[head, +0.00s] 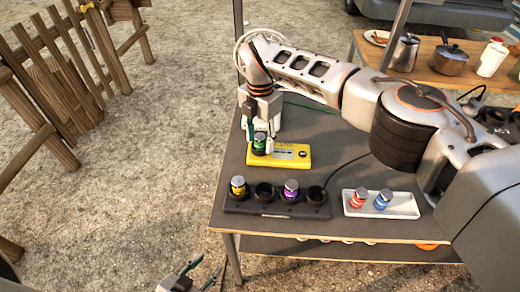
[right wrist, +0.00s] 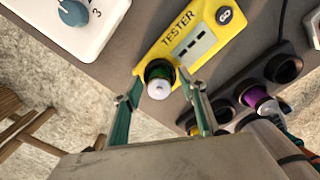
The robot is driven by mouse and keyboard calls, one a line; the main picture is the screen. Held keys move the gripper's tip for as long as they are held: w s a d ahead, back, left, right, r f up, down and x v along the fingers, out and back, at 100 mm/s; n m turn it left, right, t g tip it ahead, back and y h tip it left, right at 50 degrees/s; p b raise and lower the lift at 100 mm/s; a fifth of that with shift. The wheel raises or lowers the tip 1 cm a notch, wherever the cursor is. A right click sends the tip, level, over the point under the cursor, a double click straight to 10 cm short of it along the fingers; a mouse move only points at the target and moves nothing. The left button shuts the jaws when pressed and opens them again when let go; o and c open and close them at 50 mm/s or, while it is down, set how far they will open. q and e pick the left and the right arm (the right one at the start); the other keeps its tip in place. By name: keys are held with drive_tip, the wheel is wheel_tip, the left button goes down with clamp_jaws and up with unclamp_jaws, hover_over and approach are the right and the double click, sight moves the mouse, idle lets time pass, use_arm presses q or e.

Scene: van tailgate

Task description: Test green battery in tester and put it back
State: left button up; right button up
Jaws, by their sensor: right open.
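The green battery (head: 259,142) stands upright at the left end of the yellow tester (head: 290,156). In the right wrist view the battery (right wrist: 159,80) sits in the tester's socket, with dark bars on the display beside it. My right gripper (right wrist: 165,92) is open, its teal fingers on either side of the battery with gaps visible. The black battery holder (head: 275,212) in front has a yellow battery (head: 238,187), a purple battery (head: 290,189) and two empty sockets. My left gripper (head: 198,272) is low at the bottom edge, off the table, its fingers apart and empty.
A white tray (head: 405,207) with a red battery (head: 358,199) and a blue battery (head: 382,200) lies right of the holder. A white box with a blue knob (right wrist: 74,12) stands beside the tester. A wooden table (head: 460,75) with pots is behind.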

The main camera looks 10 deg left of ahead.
drive_tip(key=shift+r, duration=3.75)
